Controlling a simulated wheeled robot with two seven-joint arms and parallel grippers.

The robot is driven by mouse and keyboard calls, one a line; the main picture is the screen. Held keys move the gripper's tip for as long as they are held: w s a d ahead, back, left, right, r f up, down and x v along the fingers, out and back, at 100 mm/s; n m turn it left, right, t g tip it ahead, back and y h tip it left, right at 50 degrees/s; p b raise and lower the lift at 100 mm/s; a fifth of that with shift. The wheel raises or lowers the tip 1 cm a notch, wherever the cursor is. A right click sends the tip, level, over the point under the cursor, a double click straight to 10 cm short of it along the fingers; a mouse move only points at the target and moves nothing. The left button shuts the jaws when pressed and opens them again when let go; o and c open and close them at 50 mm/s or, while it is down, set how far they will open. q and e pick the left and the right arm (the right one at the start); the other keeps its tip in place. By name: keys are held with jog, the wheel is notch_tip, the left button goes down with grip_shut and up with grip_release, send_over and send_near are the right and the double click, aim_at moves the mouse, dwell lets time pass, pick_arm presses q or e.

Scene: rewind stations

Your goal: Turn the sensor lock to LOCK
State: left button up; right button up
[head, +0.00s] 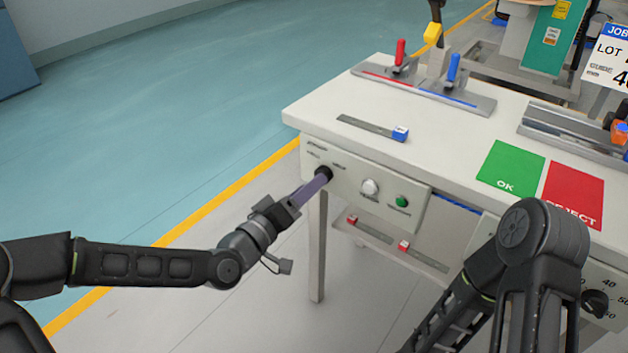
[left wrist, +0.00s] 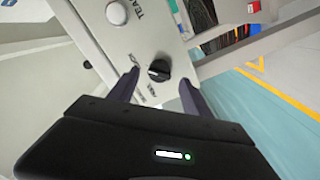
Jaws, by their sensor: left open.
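The sensor lock is a small black rotary knob (head: 323,174) at the left end of the light panel (head: 350,176) on the table's front. It also shows in the left wrist view as a black knob (left wrist: 159,70) with a pale pointer mark. The lettering beside it is too small to read surely. My left gripper (head: 318,182) is at the knob, its fingers pointing at the panel. In the left wrist view its two fingers (left wrist: 158,88) stand apart on either side of the knob, with gaps visible. My right arm shows at lower right; its gripper is out of view.
On the same panel are a white button (head: 370,187) and a green button (head: 402,201). The tabletop holds a rail with red and blue levers (head: 425,88), a green OK mat (head: 510,168) and a red REJECT mat (head: 573,193). Floor left of the table is clear.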

pick_arm(q)
jog(key=p+v, duration=0.1)
jog(key=v, duration=0.3)
jog(key=shift+s+a, duration=0.15)
jog(key=shift+s, duration=0.1)
